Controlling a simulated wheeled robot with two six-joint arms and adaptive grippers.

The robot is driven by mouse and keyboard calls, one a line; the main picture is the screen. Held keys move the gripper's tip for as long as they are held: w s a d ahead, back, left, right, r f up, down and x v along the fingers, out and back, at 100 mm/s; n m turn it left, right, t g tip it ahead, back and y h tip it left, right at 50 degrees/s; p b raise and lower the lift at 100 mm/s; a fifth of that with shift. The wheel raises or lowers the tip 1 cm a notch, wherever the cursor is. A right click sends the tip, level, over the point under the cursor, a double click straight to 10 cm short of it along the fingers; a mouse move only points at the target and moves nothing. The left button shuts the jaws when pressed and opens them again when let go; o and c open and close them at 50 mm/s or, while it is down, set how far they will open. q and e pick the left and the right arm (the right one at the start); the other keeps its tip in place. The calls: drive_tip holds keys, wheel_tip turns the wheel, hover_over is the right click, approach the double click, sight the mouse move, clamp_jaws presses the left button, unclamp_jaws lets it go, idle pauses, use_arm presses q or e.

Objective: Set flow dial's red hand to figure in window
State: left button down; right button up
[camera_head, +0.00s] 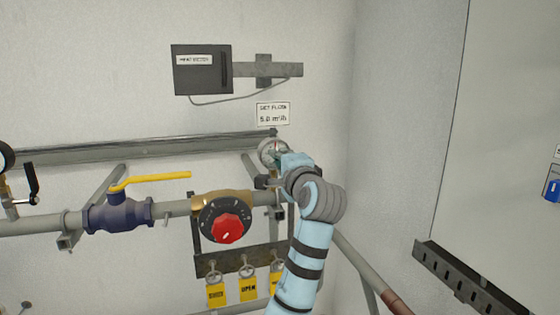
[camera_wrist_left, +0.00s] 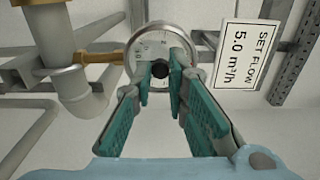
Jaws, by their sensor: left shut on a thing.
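The flow dial (camera_head: 268,147) is a round white-faced gauge with a metal rim, on the wall at centre right. It also shows in the left wrist view (camera_wrist_left: 150,42), seen at a slant. A sign (camera_head: 273,113) above it reads "SET FLOW 5.0 m³/h"; it is large in the wrist view (camera_wrist_left: 247,54). My left gripper (camera_wrist_left: 160,78) is at the dial face, its teal fingers shut on the small black knob (camera_wrist_left: 160,71) at the dial's centre. My gripper and arm cover part of the dial. The red hand's reading cannot be made out. My right gripper is out of view.
A red knob (camera_head: 227,229) on a black scale sits left of my arm. A yellow-handled valve (camera_head: 117,212) is on the pipe further left. Yellow tags (camera_head: 248,289) hang below. A dark box (camera_head: 201,70) is above. A slotted rail (camera_head: 470,280) is at right.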

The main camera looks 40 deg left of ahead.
use_arm(q)
drive_tip(key=shift+r, duration=0.15)
drive_tip(key=c, duration=1.6)
unclamp_jaws()
drive_tip(key=shift+o, duration=0.2)
drive_tip(key=v, duration=1.1)
drive_tip(key=shift+d, duration=0.25)
